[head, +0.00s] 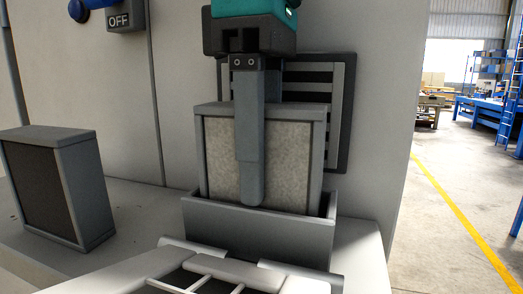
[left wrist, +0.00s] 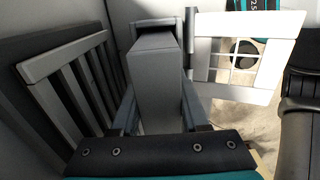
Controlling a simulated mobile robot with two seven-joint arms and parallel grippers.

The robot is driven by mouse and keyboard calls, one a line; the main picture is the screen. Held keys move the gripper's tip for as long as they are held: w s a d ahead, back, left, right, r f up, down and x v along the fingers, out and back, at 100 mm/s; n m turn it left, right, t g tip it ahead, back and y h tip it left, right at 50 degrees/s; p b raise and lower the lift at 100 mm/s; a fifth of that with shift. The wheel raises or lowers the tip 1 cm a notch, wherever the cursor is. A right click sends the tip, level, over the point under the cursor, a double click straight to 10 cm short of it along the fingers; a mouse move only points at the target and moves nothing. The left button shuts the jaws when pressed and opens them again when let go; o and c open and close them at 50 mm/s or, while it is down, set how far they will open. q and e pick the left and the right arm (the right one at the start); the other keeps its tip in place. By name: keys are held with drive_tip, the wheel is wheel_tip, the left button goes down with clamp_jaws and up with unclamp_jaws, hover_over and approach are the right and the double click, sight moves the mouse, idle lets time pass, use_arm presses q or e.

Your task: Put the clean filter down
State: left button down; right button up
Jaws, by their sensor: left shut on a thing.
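The clean filter (head: 220,160), a grey-framed block with pale media, stands upright with its lower end inside a grey open-topped holder (head: 255,236). The holder's front wall hides its bottom edge, so I cannot tell whether it rests on the holder's floor. My left gripper (head: 250,195) reaches down from above and is shut on the filter, with one finger across its pale face. In the left wrist view the filter's narrow top (left wrist: 155,75) lies between the two fingers (left wrist: 160,105). My right gripper is not in view.
A dark-faced filter (head: 40,185) stands on the ledge at left. A slatted vent (head: 342,110) is on the wall behind the holder. An open barred frame (head: 200,278) lies in front of it; it also shows in the left wrist view (left wrist: 205,60). Open floor lies at right.

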use_arm(q)
drive_tip(key=shift+c, duration=2)
unclamp_jaws()
drive_tip(key=shift+r, duration=0.15)
wheel_tip(320, 180, up, 12)
drive_tip(key=p, duration=0.5)
drive_tip(key=shift+f, duration=0.25)
drive_tip(key=shift+r+p, duration=0.6)
drive_tip(key=shift+r, duration=0.15)
